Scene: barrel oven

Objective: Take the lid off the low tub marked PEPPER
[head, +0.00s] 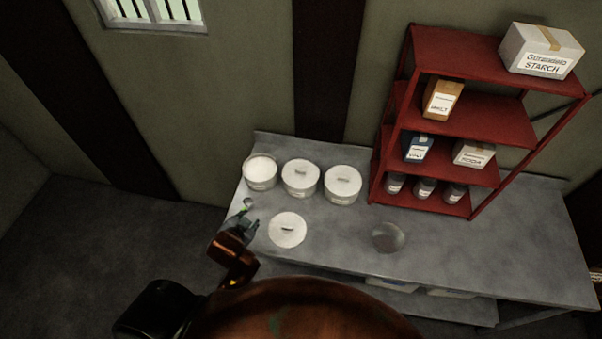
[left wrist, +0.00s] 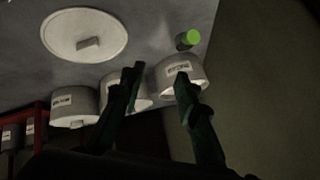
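Three low white tubs stand in a row at the back left of the table. The left tub (head: 260,172) has no lid and shows white contents. The middle tub (head: 300,178) and right tub (head: 342,184) wear lids with bar handles. Their labels are too small or blurred to read, so I cannot tell which is PEPPER. A loose white lid (head: 287,230) lies flat on the table in front; it also shows in the left wrist view (left wrist: 84,34). My left gripper (head: 246,226) is left of this lid. Its fingers (left wrist: 157,82) are apart with nothing between them. My right gripper is out of view.
A small green-topped object (left wrist: 188,39) is near the table's left edge, close to the left tub. A red shelf (head: 470,120) with boxes and jars stands at the right. A round clear-looking object (head: 388,237) sits right of the lid. The front right table is clear.

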